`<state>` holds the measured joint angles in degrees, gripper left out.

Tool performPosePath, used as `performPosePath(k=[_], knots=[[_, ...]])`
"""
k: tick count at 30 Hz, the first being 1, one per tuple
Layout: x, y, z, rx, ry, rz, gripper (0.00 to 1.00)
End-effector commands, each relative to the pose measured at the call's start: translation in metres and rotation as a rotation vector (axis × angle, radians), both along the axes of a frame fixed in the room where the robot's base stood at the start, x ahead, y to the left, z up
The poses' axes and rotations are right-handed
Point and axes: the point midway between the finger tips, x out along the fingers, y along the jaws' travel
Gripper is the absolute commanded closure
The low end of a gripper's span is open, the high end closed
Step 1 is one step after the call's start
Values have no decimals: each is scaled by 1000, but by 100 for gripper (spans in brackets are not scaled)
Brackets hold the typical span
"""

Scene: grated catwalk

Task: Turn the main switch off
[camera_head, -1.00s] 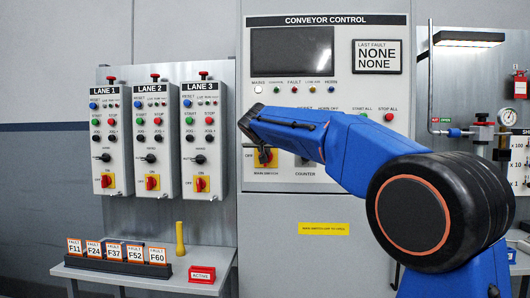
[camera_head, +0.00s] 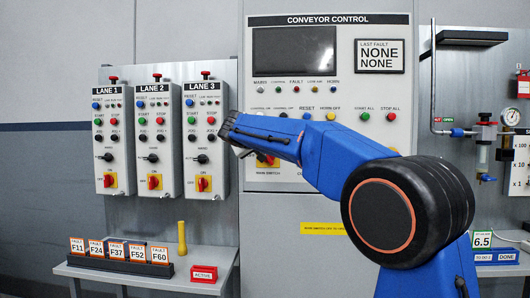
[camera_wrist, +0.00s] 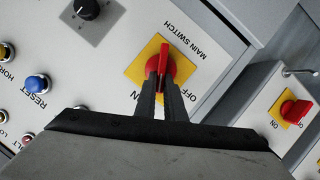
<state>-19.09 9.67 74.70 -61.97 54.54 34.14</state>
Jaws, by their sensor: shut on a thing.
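The main switch is a red rotary handle (camera_wrist: 162,66) on a yellow plate (camera_wrist: 136,68), with ON and OFF labels, on the grey conveyor control panel. In the wrist view the two dark fingers of my gripper (camera_wrist: 161,88) straddle the handle and are shut on it. The handle lies between the ON and OFF labels; its exact setting is hard to tell. In the head view my gripper (camera_head: 240,150) is at the panel's lower left, and my arm hides most of the main switch.
The LANE 3 box (camera_head: 206,140) stands close left of my gripper, beside the LANE 2 (camera_head: 155,140) and LANE 1 (camera_head: 110,140) boxes. A black knob (camera_wrist: 86,9) and blue RESET button (camera_wrist: 36,83) are near the switch. A shelf (camera_head: 130,283) holds fault tags.

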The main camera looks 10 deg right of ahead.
Motion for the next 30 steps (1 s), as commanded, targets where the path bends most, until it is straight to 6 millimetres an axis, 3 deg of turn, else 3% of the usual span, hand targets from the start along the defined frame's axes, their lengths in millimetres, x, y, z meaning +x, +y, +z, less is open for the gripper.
performPosePath(k=[30], knots=[[4, 11, -21, -848, 279, -1, 100]])
